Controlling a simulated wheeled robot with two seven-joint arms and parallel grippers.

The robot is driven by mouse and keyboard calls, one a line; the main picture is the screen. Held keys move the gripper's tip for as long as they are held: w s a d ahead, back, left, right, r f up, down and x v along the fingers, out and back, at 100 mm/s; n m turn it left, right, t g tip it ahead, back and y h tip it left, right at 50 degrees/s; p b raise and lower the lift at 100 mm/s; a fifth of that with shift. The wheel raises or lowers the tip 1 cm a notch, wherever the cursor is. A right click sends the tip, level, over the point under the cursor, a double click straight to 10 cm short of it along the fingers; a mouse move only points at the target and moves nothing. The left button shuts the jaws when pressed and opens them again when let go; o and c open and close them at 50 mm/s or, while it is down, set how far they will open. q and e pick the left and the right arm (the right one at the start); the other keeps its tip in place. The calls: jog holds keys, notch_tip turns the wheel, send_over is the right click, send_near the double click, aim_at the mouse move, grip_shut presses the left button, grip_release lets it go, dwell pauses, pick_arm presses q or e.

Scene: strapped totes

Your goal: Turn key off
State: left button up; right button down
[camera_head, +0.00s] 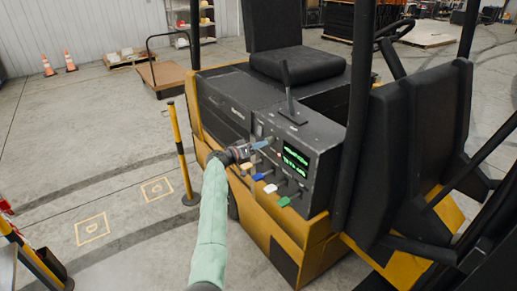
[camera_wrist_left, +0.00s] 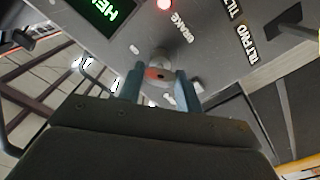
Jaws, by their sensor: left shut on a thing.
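My left gripper (camera_head: 262,145) reaches the dark control panel (camera_head: 322,140) on the side of the yellow forklift. In the left wrist view its two blue-grey fingers (camera_wrist_left: 158,88) are shut around a small greyish key (camera_wrist_left: 158,74) at the panel. A reddish spot shows between the fingers. Most of the key is hidden by the fingers, and its turn angle cannot be told. A red light (camera_wrist_left: 165,4) glows on the panel near the BRAKE label. A screen with green text (camera_head: 295,160) is lit. My right gripper is not in view.
Blue, white and green lever knobs (camera_head: 284,201) stick out just below the gripper. A black lever (camera_head: 287,85) rises from the panel top beside the black seat (camera_head: 300,62). A yellow post (camera_head: 180,150) stands left of my arm.

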pick_arm(q)
jog(key=n+b, duration=0.5)
jog(key=n, duration=0.6)
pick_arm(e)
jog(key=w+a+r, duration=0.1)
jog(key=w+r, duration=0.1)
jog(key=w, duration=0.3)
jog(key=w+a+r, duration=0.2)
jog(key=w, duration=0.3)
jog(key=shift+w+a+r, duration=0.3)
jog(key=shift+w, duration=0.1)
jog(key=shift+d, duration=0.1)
pick_arm(q)
jog(key=o, duration=1)
jog(key=shift+a, duration=0.1)
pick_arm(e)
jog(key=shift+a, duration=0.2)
